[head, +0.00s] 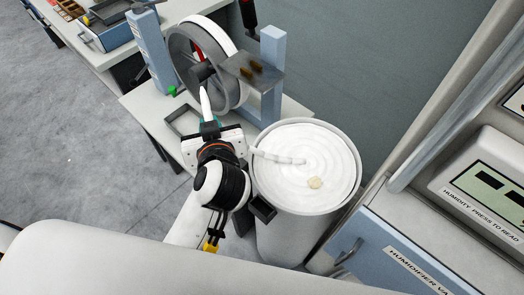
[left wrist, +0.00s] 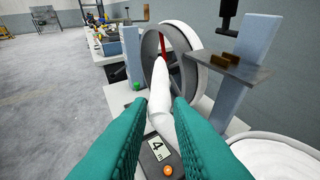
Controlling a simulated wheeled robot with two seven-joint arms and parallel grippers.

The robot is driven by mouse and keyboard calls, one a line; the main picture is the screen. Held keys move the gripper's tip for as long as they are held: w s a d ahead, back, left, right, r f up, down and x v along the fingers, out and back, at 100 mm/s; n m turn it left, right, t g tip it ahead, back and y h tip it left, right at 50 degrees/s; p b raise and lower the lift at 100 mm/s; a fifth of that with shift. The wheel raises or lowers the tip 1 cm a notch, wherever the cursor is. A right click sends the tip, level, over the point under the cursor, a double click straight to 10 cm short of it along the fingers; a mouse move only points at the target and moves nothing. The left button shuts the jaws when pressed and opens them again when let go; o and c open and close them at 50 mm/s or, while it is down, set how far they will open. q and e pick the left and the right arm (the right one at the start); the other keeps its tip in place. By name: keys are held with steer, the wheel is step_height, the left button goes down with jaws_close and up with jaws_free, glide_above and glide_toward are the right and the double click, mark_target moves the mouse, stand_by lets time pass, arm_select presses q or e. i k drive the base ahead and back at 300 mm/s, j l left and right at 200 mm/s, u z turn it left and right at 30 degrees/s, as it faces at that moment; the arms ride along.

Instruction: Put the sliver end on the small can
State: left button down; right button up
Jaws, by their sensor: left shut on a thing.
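A round can (head: 357,190) filled with coiled white sliver (head: 325,145) stands right of my left gripper. A loose length of sliver (head: 280,158) lies over the coil from the can's left rim. My left gripper (head: 208,126) is shut on a white sliver in front of a grey reel (head: 178,60). In the left wrist view the teal fingers (left wrist: 160,105) close around this sliver (left wrist: 160,85), which runs up toward the reel (left wrist: 148,45). I cannot tell whether the held piece joins the one on the can. My right gripper is out of view.
A blue post (head: 272,80) with a dark plate (head: 253,72) stands beside the reel. A counter (left wrist: 162,150) reading 4 m sits below my fingers. A blue cabinet (head: 375,245) and grey wall bound the right side.

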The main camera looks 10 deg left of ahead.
mark_target(290, 155)
steer(key=j+z, duration=0.25)
steer(key=j, duration=0.15)
steer(key=k+j+z, duration=0.1)
steer(key=j+z, duration=0.15)
steer(key=j, duration=0.15)
steer(key=k+j+z, duration=0.1)
steer(key=j+z, duration=0.15)
steer(key=k+j+z, duration=0.25)
steer(key=j, duration=0.2)
steer(key=i+z, duration=0.1)
steer(key=z, duration=0.95)
